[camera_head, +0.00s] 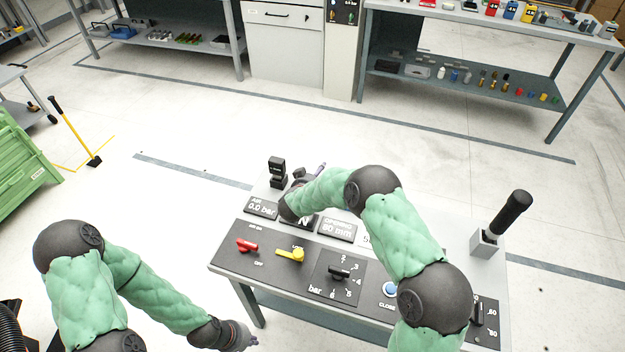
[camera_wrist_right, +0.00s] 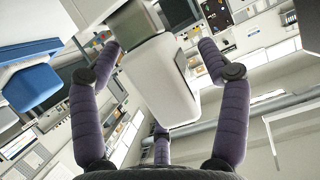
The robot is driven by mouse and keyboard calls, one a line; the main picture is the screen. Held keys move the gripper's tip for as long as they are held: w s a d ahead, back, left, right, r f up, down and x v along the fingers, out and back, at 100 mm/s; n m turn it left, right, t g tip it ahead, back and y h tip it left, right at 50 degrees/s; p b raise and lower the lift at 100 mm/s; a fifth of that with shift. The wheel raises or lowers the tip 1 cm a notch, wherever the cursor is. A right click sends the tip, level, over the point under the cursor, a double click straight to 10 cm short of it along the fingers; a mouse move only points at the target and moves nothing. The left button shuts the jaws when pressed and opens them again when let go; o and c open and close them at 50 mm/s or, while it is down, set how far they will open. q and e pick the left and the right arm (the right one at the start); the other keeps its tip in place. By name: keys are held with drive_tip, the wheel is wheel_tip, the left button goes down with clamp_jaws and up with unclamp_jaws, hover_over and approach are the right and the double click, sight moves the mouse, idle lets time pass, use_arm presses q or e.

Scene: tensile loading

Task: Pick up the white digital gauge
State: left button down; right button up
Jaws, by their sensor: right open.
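The white digital gauge appears in the right wrist view as a white rounded block (camera_wrist_right: 158,88) with a dark panel on its right side. A grey block adjoins its upper end. My right gripper (camera_wrist_right: 158,62) is open, with purple fingers on either side of the gauge and a third finger below it; gaps show beside the two side fingers. In the head view the right gripper (camera_head: 308,178) is at the back of the console, mostly hidden by my arm, and I cannot make out the gauge there. My left gripper (camera_head: 243,338) is low at the left, away from the console; its finger opening is unclear.
The console (camera_head: 225,262) carries a red lever (camera_head: 247,245), a yellow lever (camera_head: 291,255) and a black dial (camera_head: 340,272). A black clamp (camera_head: 278,172) stands at its back left, a black-handled lever (camera_head: 501,223) at its right. Floor behind is clear.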

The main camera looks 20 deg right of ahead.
drive_tip(key=c, duration=1.4)
drive_tip(key=shift+r, duration=0.15)
drive_tip(key=shift+c, duration=0.4)
